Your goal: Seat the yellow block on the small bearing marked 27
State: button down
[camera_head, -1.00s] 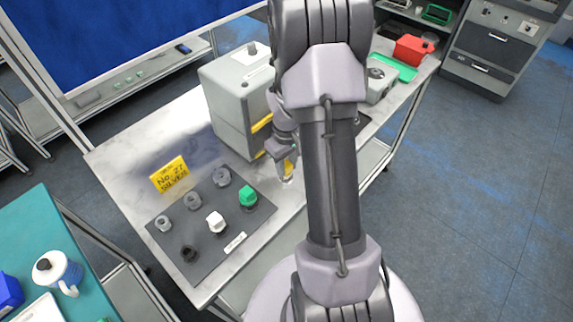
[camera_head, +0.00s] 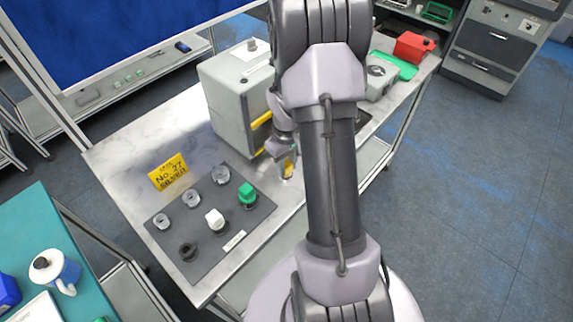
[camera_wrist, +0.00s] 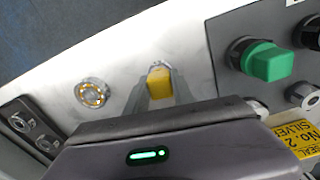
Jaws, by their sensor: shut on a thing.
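My gripper (camera_wrist: 160,88) is shut on the yellow block (camera_wrist: 160,82), which sits between the two fingers in the wrist view. The block also shows in the head view (camera_head: 289,167), low over the pale table right of the dark panel. In the wrist view a round silver bearing (camera_wrist: 92,94) with yellowish balls in its ring lies flat on the table, left of the block and apart from it. I cannot read a number on it. In the head view I cannot make out this bearing; my arm covers part of the table.
A dark panel (camera_head: 205,258) holds a green knob (camera_head: 247,194), a white knob (camera_head: 214,219) and several round fittings. A yellow sign (camera_head: 168,172) stands behind it. A grey machine (camera_head: 232,100) stands behind my gripper. A dark fixture (camera_wrist: 35,130) is at left in the wrist view.

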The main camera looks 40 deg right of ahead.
jog(key=shift+f, duration=0.3)
jog(key=c, duration=1)
grip_release()
jog(key=o, duration=0.3)
notch_tip(320, 180, up, 8)
jog(key=p, duration=0.5)
jog(key=shift+f, duration=0.2)
